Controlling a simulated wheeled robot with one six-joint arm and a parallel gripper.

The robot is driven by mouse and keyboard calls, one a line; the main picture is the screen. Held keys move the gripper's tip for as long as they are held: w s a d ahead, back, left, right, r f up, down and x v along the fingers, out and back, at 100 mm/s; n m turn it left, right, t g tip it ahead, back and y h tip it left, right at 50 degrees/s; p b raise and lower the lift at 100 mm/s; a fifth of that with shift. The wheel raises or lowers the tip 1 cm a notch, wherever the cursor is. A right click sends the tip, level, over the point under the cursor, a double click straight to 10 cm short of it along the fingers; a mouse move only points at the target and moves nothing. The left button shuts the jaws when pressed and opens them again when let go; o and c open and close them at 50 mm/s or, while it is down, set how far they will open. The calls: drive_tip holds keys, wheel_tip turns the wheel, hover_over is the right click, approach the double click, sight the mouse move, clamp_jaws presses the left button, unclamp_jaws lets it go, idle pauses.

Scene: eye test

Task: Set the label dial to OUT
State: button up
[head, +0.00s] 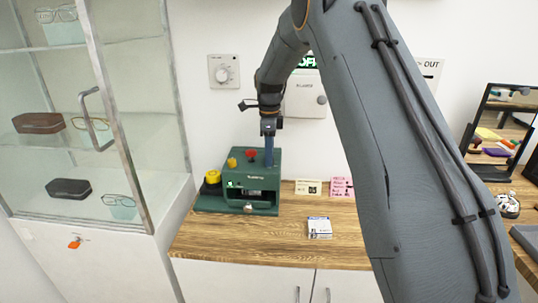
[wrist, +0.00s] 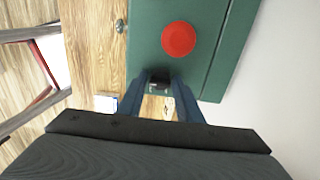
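A green machine (head: 231,190) stands on the wooden counter, with a red button (head: 251,155) and a yellow knob (head: 232,162) on top. A silver knob (head: 248,208) sits low on its front. I cannot read any dial marked OUT on it. My gripper (head: 268,160) points down at the machine's right end. In the wrist view, its blue fingers (wrist: 162,82) are apart, beside the red button (wrist: 178,39). A small dark part (wrist: 159,84) at the machine's edge shows between them; I cannot tell whether they touch it. The silver knob also shows there (wrist: 120,25).
Two small cards (head: 308,187) (head: 341,187) and a small box (head: 319,227) stand on the counter (head: 285,240). A glass cabinet (head: 150,215) is at left.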

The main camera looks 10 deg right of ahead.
drive_tip(key=c, duration=0.6)
drive_tip(key=shift+n, duration=0.3)
drive_tip(key=n, duration=0.5)
drive_tip(key=shift+r, duration=0.1)
drive_tip(key=n, duration=0.5)
drive_tip(key=shift+w+n+b, duration=0.1)
drive_tip(key=shift+n+b, duration=0.2)
drive_tip(key=shift+n, duration=0.1)
drive_tip(key=n, duration=1.1)
drive_tip(key=shift+n, duration=0.3)
